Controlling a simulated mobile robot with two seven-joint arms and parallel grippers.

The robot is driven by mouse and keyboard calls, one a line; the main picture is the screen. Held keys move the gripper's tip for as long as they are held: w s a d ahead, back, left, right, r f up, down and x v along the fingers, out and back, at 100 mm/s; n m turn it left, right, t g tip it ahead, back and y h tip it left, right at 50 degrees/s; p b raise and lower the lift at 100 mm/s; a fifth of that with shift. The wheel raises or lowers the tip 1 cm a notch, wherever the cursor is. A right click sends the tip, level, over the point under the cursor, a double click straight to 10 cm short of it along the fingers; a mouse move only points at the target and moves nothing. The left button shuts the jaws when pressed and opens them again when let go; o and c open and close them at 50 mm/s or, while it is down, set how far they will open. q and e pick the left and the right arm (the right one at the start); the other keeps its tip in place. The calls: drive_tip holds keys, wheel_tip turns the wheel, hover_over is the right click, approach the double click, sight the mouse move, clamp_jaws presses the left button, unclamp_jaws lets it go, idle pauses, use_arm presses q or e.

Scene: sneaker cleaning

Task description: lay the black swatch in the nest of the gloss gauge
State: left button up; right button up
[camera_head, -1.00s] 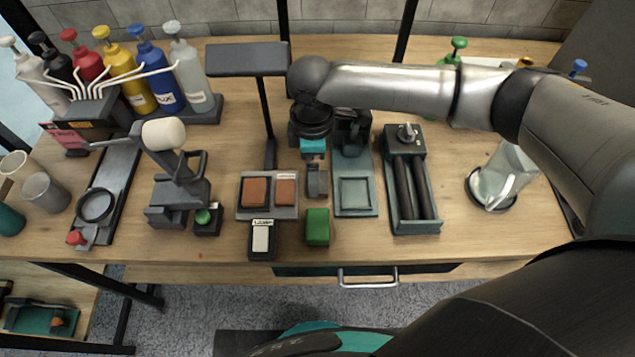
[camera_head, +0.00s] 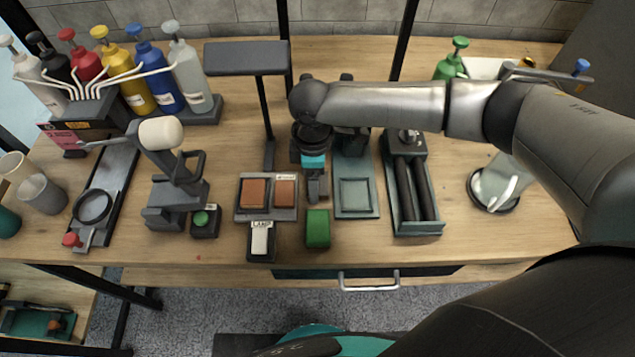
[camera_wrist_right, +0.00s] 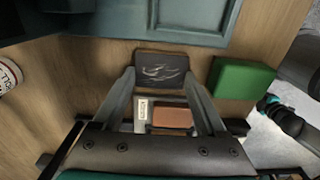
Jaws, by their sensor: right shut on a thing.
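My right gripper (camera_head: 316,195) points down just left of the nest, between the gauge and the swatch tray. In the right wrist view, my right gripper (camera_wrist_right: 160,78) is shut on the black swatch (camera_wrist_right: 160,68), which has pale streaks and lies across the fingertips. The gauge's teal edge (camera_wrist_right: 190,38) shows beyond it there. In the head view I cannot pick out the black swatch. My left gripper is out of view.
The tray (camera_head: 266,215) left of the gripper holds two brown swatches (camera_head: 253,193). A green block (camera_head: 318,229) stands just in front of the gripper. A roller unit (camera_head: 415,228) is right of the gauge. A lamp post (camera_head: 266,110) rises behind the tray.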

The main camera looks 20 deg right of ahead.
drive_tip(key=c, duration=0.4)
drive_tip(key=shift+r, duration=0.1)
